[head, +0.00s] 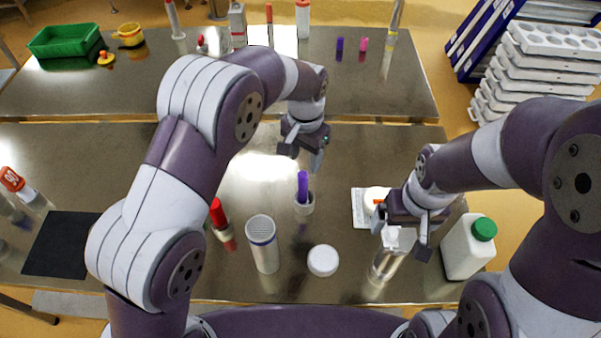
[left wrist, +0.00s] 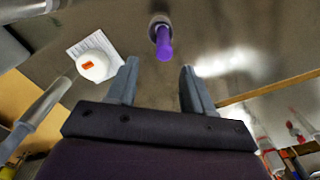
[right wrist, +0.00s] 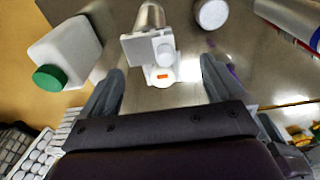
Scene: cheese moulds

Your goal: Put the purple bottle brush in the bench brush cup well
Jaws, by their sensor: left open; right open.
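The purple bottle brush (head: 303,182) stands upright in a small light-grey cup (head: 304,208) fixed on the near bench. I take this cup to be the bench brush cup well. The brush (left wrist: 163,44) and cup rim (left wrist: 158,20) also show ahead of the fingers in the left wrist view. My left gripper (head: 303,157) is open and empty, just behind and above the brush, apart from it. My right gripper (head: 401,238) is open near a shiny cylinder with a white top (head: 385,265).
A red-topped item (head: 218,213), a grey cylinder (head: 264,248) and a white round lid (head: 323,260) stand near the cup. A white jug with a green cap (head: 467,247) is at right. A black mat (head: 60,245) lies at left. Bench behind the cup is mostly clear.

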